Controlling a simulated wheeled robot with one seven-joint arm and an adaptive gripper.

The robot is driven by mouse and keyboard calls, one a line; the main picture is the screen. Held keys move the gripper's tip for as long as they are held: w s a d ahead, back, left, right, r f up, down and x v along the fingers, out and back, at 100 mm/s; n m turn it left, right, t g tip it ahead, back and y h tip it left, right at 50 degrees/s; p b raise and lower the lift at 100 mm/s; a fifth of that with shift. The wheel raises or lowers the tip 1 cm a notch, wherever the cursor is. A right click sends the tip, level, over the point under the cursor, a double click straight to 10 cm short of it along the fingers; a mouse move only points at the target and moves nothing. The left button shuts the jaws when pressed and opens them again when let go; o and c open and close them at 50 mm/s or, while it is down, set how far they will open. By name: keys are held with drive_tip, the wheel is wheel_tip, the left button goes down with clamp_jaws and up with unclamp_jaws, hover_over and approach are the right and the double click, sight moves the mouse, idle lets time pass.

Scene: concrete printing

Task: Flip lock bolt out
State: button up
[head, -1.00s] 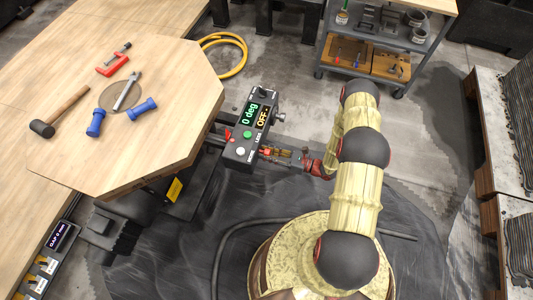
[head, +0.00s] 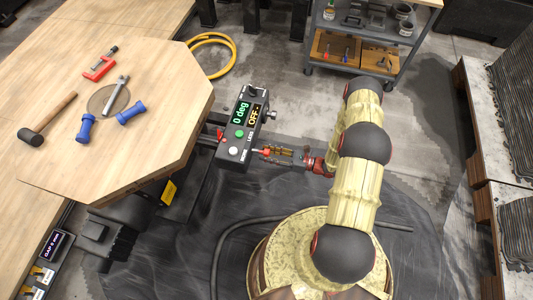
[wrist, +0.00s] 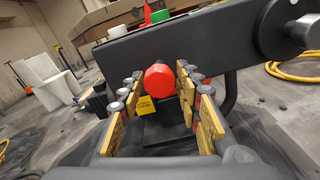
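The lock bolt shows as a red knob (wrist: 160,80) at the side of the dark control box (head: 240,131), which reads "0 deg" and "OFF". In the head view the red knob (head: 264,152) is at the tip of my gripper (head: 274,154). In the wrist view my gripper (wrist: 159,82) is open, with its yellow-padded fingers on the left and right of the knob. Narrow gaps show between the knob and the fingers. The bolt's shaft is hidden behind the knob.
A wooden table (head: 165,115) at left carries a mallet (head: 47,118), a red clamp (head: 100,66) and blue-handled tools. A yellow hose (head: 213,42) lies on the floor. A tool cart (head: 368,45) stands at the back right. A small red lever (head: 221,136) is on the box's left.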

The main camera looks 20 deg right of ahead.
drive_tip(key=shift+o, duration=1)
drive_tip(key=v, duration=1.2)
